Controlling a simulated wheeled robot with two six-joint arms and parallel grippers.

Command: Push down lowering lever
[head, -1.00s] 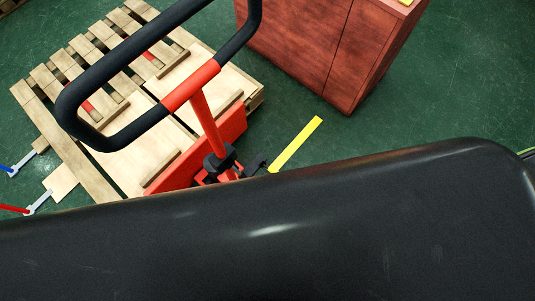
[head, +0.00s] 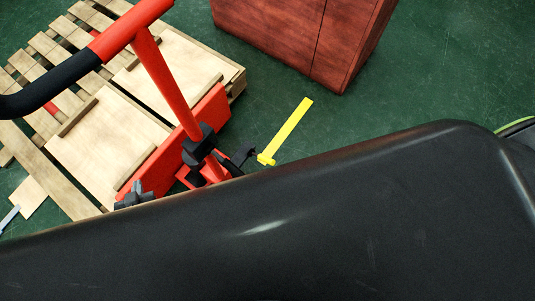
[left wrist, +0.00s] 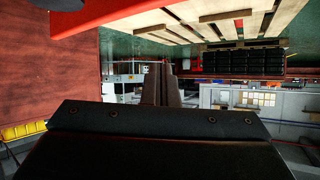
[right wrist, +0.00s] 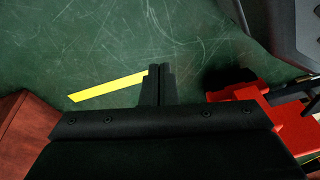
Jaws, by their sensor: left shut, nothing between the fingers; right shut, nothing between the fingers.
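The orange-red pallet jack has a loop handle (head: 120,28) with dark grips, a red post (head: 168,85) and a low red body (head: 215,104) against the pallet. A small dark part (head: 243,155) juts from its right side beside a yellow bar (head: 288,128). I cannot tell for sure which part is the lowering lever. My right gripper (right wrist: 160,68) is shut and empty above the floor, overlapping the yellow bar's end.
A wooden pallet (head: 60,125) lies left of the jack. A red-brown cabinet (head: 290,35) stands at the back. Green floor (head: 430,60) is clear on the right. My dark body covers the lower head view.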

